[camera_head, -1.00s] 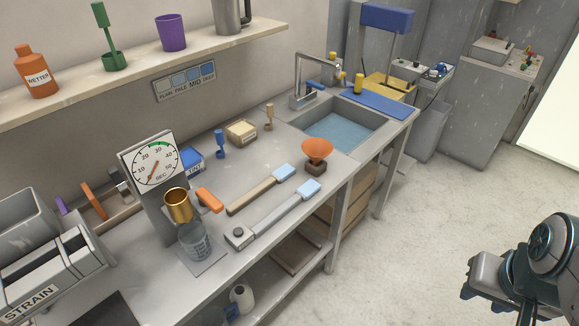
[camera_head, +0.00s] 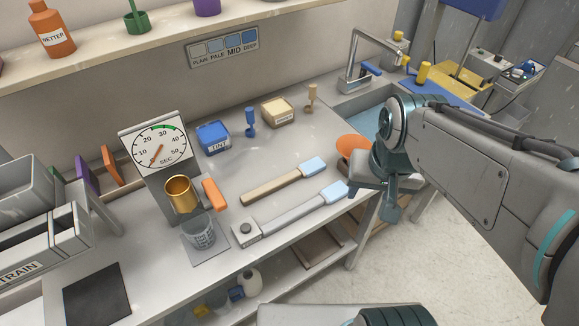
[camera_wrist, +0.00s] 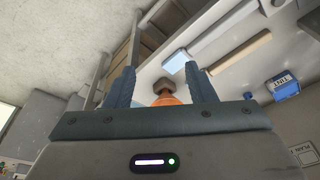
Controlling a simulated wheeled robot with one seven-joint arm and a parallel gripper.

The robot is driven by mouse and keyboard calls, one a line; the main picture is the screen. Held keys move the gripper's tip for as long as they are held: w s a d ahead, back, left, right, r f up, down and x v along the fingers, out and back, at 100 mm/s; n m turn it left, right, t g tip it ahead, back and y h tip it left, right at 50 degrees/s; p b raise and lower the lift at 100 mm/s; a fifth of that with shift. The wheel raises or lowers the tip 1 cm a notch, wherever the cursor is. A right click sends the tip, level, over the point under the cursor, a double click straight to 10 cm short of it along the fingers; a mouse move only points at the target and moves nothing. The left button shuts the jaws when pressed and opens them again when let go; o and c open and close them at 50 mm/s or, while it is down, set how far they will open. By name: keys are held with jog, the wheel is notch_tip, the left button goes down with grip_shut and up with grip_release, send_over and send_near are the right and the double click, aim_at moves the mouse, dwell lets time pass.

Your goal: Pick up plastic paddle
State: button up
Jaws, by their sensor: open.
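Two long paddle-like tools with pale blue ends lie side by side on the grey counter. One has a tan, wood-like handle (camera_head: 272,188). The other has a pale grey handle (camera_head: 295,214) that meets a small grey box with a dark knob (camera_head: 245,233). I cannot tell for sure which is the plastic paddle. The tan handle (camera_wrist: 245,52) also shows in the wrist view. My gripper (camera_wrist: 160,84) is open and empty, right of both tools near the counter's front edge.
A dial timer (camera_head: 158,150), a brass cup (camera_head: 180,193) and a clear beaker (camera_head: 203,234) stand left of the tools. An orange block (camera_head: 215,194) lies close by. A blue TINT box (camera_head: 213,138) stands behind. The sink tap (camera_head: 360,60) rises at back right.

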jog(key=w+a+f+m+g, duration=0.1)
jog(key=w+a+f+m, duration=0.2)
jog(key=w+a+m, duration=0.25)
jog(key=m+g+b, duration=0.1)
jog(key=m+g, duration=0.1)
jog(key=m, duration=0.2)
send_over(306, 205)
notch_tip(306, 205, down, 4)
jog(key=f, duration=0.8)
jog(key=shift+s+a+f+b, duration=0.1)
jog(key=shift+s+a+b, duration=0.05)
jog(key=shift+a+b, duration=0.25)
jog(key=shift+d+f, duration=0.2)
jog(key=shift+f, duration=1.15)
jog(key=shift+d+f, duration=0.15)
jog(key=shift+f, duration=1.15)
jog(key=shift+c, duration=0.3)
grip_shut()
